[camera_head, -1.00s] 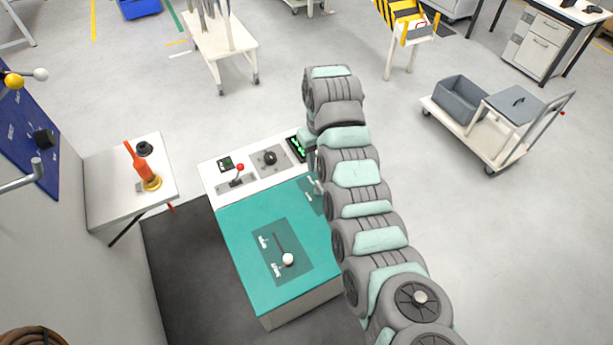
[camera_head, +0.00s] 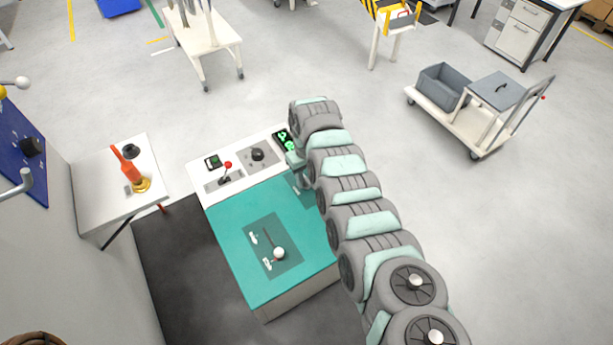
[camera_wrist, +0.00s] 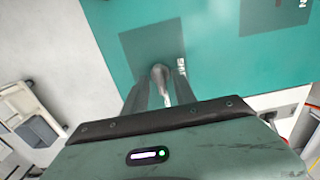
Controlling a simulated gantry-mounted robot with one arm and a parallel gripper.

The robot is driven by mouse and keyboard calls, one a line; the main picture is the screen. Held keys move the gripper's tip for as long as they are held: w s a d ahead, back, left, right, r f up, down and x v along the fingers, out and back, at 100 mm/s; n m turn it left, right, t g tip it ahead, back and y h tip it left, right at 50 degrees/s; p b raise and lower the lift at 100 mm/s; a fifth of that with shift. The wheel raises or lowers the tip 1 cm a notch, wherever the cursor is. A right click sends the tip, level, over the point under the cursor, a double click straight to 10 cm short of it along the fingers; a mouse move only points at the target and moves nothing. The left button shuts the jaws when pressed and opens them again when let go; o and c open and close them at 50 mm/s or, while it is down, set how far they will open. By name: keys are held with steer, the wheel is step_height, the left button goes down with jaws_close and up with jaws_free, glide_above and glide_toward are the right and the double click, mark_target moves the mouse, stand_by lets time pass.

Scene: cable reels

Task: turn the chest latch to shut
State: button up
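The chest is a teal-topped cabinet (camera_head: 236,221) with a white control strip at its back. The latch handle (camera_wrist: 161,80) is a grey rounded piece on a dark teal plate (camera_wrist: 141,41) in the wrist view. Part of a white SHUT label (camera_wrist: 182,68) shows just right of it. My gripper (camera_wrist: 160,84) has one finger on each side of the handle, close to it. Whether the fingers press on it I cannot tell.
The lid also carries a white-knobbed lever (camera_head: 278,254).

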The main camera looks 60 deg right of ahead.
steer(key=shift+c, duration=0.5)
jaws_close()
steer(key=shift+n, duration=0.3)
steer(key=shift+n+p, duration=0.75)
steer(key=shift+n, duration=0.45)
steer(key=n+p, duration=0.1)
steer(key=n, duration=0.2)
steer(key=shift+n, duration=0.3)
steer(key=n+p, duration=0.1)
steer(key=n, duration=0.4)
steer(key=n+b, duration=0.1)
steer(key=n, duration=0.5)
steer(key=shift+n, duration=0.3)
